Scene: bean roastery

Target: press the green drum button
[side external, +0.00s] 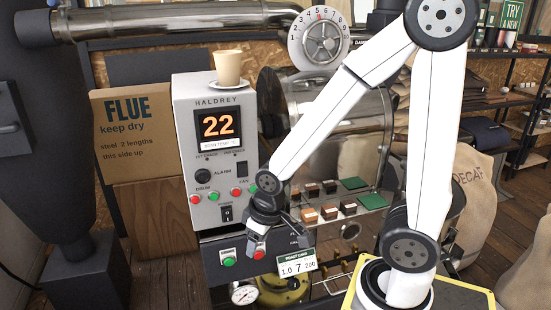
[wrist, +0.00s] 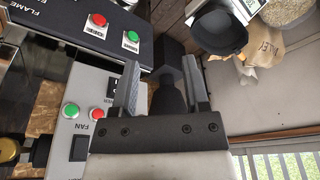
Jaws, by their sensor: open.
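The grey Haldrey control box (side external: 183,130) carries a row of red and green buttons. The green button (side external: 214,196) beside a red button (side external: 195,199), under a small label that seems to read drum, is on the left of its face. The fan pair is further right; its green button shows in the wrist view (wrist: 96,115) beside its red one (wrist: 71,110). My gripper (side external: 278,237) is open and empty, in front of and right of the box's lower part. In the wrist view the gripper (wrist: 160,75) has its fingers apart. The drum pair is not clear there.
A lower panel has a green button (side external: 228,261) and a red button (side external: 258,254), close to my gripper; the wrist view labels it flame. A cup (side external: 228,67) on a saucer stands on the box. A card (side external: 297,264) and sample blocks (side external: 329,187) are nearby.

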